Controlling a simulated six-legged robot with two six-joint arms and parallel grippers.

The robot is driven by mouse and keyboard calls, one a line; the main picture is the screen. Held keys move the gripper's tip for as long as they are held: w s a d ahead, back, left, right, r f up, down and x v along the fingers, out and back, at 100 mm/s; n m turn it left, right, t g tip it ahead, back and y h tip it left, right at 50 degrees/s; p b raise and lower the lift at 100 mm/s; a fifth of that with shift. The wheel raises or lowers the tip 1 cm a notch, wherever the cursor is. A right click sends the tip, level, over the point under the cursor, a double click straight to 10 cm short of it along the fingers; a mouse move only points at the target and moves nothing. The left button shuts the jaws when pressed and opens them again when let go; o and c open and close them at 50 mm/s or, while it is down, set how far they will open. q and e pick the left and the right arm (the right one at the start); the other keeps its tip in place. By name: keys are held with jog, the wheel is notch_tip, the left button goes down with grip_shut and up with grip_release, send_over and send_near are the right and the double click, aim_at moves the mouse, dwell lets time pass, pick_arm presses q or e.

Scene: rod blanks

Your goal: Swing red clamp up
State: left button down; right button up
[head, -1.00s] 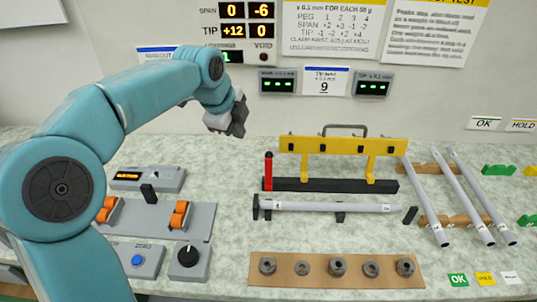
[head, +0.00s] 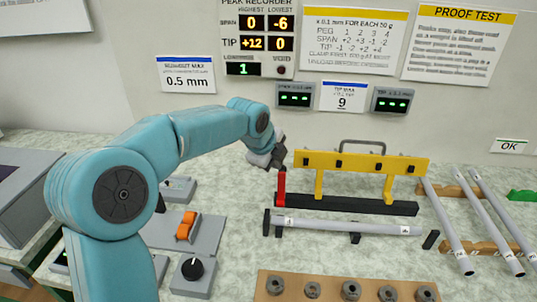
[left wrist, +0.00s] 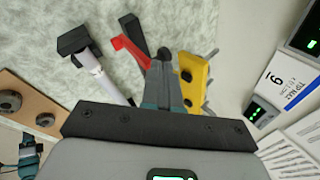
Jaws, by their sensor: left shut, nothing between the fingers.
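The red clamp (head: 281,188) stands as a short red post at the left end of a black base bar (head: 345,202). In the left wrist view the red clamp (left wrist: 130,50) shows as a bent red piece just left of my fingertips. My left gripper (head: 277,160) is shut and empty, just above and behind the clamp's top in the head view. Its shut fingers (left wrist: 164,65) point toward the clamp area in the wrist view. I cannot tell whether they touch the clamp. My right gripper is not in view.
A yellow rack with a handle (head: 362,163) stands on the base bar, right of the clamp. A grey rod (head: 345,226) lies on supports in front. More rods (head: 447,228) lie at right. A wooden board (head: 330,287) with several weights is nearest.

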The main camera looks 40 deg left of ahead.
pick_arm(q)
jog(key=shift+w+a+f, duration=0.1)
jog(key=shift+w+f, duration=0.45)
jog(key=shift+w, duration=0.1)
jog(key=shift+a, duration=0.1)
jog(key=shift+w+a+f, duration=0.25)
jog(key=shift+w+f, duration=0.2)
jog(key=shift+w, duration=0.35)
jog(key=shift+s, duration=0.1)
